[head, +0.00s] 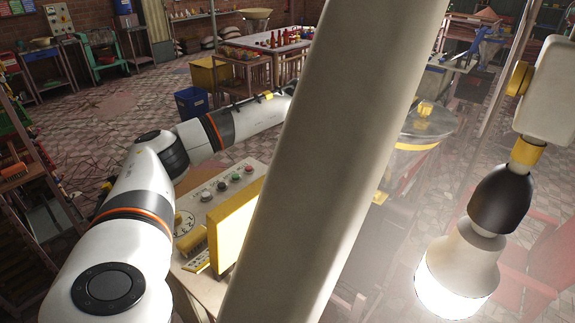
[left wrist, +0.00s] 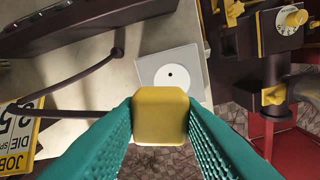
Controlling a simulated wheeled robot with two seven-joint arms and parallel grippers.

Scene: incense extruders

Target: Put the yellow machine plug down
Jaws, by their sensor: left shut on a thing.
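In the left wrist view my left gripper (left wrist: 160,118) has its two teal ribbed fingers shut on the yellow machine plug (left wrist: 160,115), a rounded block. Beyond the plug is a grey square plate (left wrist: 147,68) with a white disc and a small black hole (left wrist: 170,74). The plug overlaps the plate's lower edge in this view; I cannot tell its height above the surface. In the head view my left arm reaches away behind a thick pale post, which hides the left gripper and plug. My right gripper is in neither view.
The pale post (head: 335,150) blocks the middle of the head view. A control panel with buttons (head: 225,185) stands near my left arm. A lit lamp (head: 458,275) hangs at right.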

